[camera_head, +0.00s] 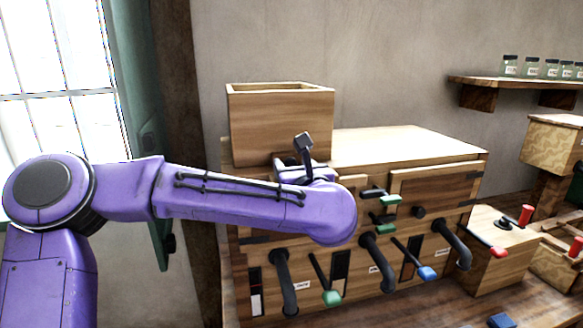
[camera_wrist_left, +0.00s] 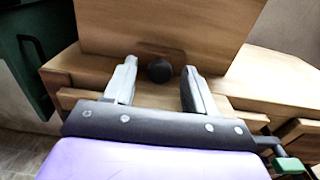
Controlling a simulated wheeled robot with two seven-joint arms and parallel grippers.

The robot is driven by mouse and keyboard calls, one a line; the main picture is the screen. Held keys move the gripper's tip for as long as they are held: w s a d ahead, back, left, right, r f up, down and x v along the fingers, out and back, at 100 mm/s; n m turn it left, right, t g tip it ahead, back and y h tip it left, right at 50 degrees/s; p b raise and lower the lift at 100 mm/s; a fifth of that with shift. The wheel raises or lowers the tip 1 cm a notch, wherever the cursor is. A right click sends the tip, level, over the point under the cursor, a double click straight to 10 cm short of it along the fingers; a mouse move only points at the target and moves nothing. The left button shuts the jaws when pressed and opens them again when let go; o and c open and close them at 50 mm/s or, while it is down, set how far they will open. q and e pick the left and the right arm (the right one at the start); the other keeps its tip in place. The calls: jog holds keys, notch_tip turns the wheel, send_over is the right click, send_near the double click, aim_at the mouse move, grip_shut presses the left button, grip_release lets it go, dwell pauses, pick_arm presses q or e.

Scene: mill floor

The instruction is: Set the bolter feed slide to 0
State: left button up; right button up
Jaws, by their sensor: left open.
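A round dark knob (camera_wrist_left: 159,70) sits at the foot of the wooden hopper box (camera_wrist_left: 165,25) in the left wrist view. It looks like the pull of the feed slide, but I see no label or scale to confirm this. My left gripper (camera_wrist_left: 160,78) is open, with one finger on each side of the knob and visible gaps to both. I cannot tell how deep the fingers reach. In the head view the hopper (camera_head: 280,125) stands on the wooden cabinet (camera_head: 405,143); my purple left arm hides the knob and most of the gripper. My right gripper is not in view.
Green-tipped levers (camera_head: 331,298) and a blue-tipped lever (camera_head: 428,273) stick out of the cabinet front, among curved dark pipes (camera_head: 283,275). A red-handled box (camera_head: 495,250) stands at right. A jar shelf (camera_head: 520,82) hangs behind. The cabinet top right of the hopper is clear.

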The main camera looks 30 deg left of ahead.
pick_arm(q)
jog(key=b+v, duration=0.3)
jog(key=v, duration=0.5)
jog(key=shift+s+d, duration=0.25)
jog(key=shift+s, duration=0.05)
